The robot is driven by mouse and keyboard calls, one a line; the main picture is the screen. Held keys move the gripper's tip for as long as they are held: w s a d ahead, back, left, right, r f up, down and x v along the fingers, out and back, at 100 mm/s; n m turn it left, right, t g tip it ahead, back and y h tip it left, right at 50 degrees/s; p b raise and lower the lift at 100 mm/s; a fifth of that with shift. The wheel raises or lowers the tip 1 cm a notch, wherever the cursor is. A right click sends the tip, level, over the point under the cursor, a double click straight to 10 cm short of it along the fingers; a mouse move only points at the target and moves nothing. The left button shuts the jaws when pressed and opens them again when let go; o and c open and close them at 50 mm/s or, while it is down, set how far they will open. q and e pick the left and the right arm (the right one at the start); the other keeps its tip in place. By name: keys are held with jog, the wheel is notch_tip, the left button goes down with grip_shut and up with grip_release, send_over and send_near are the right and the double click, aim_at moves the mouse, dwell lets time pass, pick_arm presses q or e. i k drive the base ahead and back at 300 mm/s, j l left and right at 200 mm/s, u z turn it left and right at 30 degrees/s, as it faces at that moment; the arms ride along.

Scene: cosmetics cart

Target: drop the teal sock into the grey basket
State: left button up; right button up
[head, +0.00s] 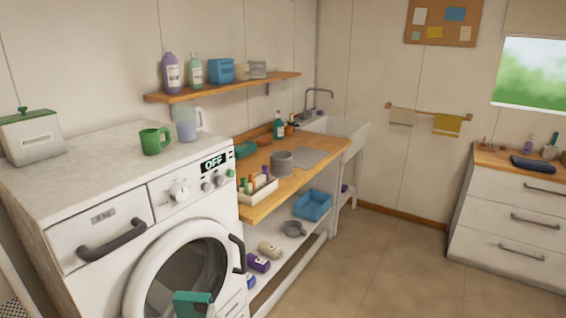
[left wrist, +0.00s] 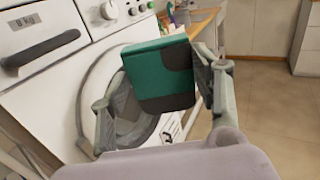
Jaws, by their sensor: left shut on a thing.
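The teal sock (left wrist: 150,68) looks like a folded teal and dark grey block. In the left wrist view it sits between the two fingers of my left gripper (left wrist: 160,92), which is shut on it. In the head view the sock (head: 192,303) shows at the bottom edge, in front of the washing machine's round door. My left gripper is mostly below that frame. A pale perforated surface (head: 12,309) shows at the bottom left corner; I cannot tell whether it is the grey basket. My right gripper is not in view.
The white washing machine (head: 100,165) fills the left, with a green mug (head: 155,141) and a jug (head: 187,122) on top. A wooden counter (head: 310,165) runs to a sink, with a blue bin (head: 313,204) on the shelf below. The floor (head: 370,265) at right is clear.

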aim_at(278, 173)
jog(key=i+l+u, duration=0.1)
jog(key=i+l, duration=1.2)
jog(key=i+l+u, duration=0.15)
jog(key=i+l, duration=0.5)
jog(key=i+l+u, duration=0.1)
jog(key=i+l, duration=0.55)
jog(key=l, duration=0.1)
